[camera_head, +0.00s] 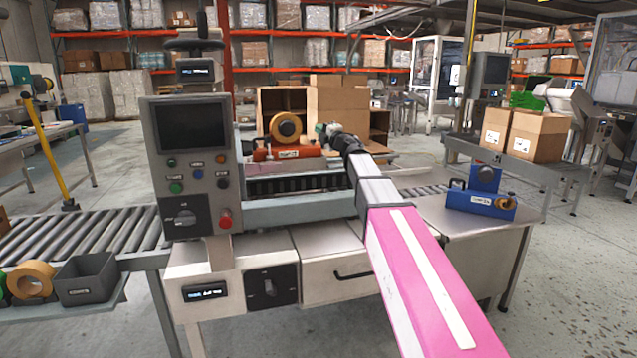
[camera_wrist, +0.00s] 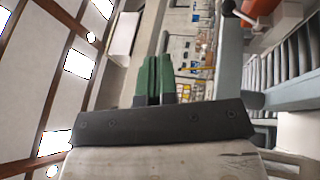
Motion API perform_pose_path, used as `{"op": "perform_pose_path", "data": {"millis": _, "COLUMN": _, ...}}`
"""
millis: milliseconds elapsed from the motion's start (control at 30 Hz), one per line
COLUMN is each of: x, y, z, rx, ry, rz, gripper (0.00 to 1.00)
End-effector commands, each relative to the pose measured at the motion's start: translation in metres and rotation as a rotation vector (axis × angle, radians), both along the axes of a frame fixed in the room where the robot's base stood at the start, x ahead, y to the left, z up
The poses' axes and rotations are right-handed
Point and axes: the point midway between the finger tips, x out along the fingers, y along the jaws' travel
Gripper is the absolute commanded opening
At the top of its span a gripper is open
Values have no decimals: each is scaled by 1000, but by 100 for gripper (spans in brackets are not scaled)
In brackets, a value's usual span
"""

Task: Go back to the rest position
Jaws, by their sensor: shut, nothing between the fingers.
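My gripper (camera_wrist: 153,80) shows in the wrist view as two green fingers pressed together above a dark bar, with nothing between them.
A grey control panel (camera_head: 190,165) stands left of my arm above a steel bench. A blue tape dispenser (camera_head: 480,202) sits on the bench's right side. A roller conveyor (camera_head: 90,240) runs left, with a dark bin (camera_head: 86,279).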

Motion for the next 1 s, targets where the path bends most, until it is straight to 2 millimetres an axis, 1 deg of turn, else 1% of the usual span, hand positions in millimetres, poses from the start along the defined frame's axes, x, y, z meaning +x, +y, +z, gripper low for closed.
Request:
{"op": "perform_pose_path", "data": {"millis": 267, "x": 0, "y": -34, "z": -39, "rx": 137, "ry": 111, "rz": -139, "gripper": 0}}
{"op": "perform_pose_path", "data": {"millis": 367, "x": -1, "y": -52, "z": -61, "rx": 205, "ry": 174, "rz": -212, "gripper": 0}}
{"op": "perform_pose_path", "data": {"millis": 467, "x": -4, "y": -74, "z": -90, "rx": 287, "ry": 255, "rz": -300, "gripper": 0}}
{"op": "perform_pose_path", "data": {"millis": 567, "x": -12, "y": -100, "z": -129, "rx": 382, "ry": 360, "rz": -410, "gripper": 0}}
{"op": "perform_pose_path", "data": {"millis": 667, "x": -29, "y": -131, "z": -181, "rx": 497, "ry": 502, "rz": -545, "gripper": 0}}
{"op": "perform_pose_path", "data": {"millis": 700, "x": -38, "y": -142, "z": -203, "rx": 541, "ry": 563, "rz": -601, "gripper": 0}}
{"op": "perform_pose_path", "data": {"millis": 767, "x": -52, "y": -158, "z": -235, "rx": 602, "ry": 655, "rz": -683, "gripper": 0}}
{"op": "perform_pose_path", "data": {"millis": 800, "x": -64, "y": -167, "z": -258, "rx": 642, "ry": 718, "rz": -737, "gripper": 0}}
{"op": "perform_pose_path", "data": {"millis": 867, "x": -83, "y": -179, "z": -290, "rx": 697, "ry": 814, "rz": -815, "gripper": 0}}
{"op": "perform_pose_path", "data": {"millis": 900, "x": -96, "y": -185, "z": -310, "rx": 731, "ry": 878, "rz": -866, "gripper": 0}}
{"op": "perform_pose_path", "data": {"millis": 967, "x": -119, "y": -194, "z": -342, "rx": 778, "ry": 977, "rz": -943, "gripper": 0}}
{"op": "perform_pose_path", "data": {"millis": 1000, "x": -136, "y": -198, "z": -361, "rx": 809, "ry": 1045, "rz": -992, "gripper": 0}}
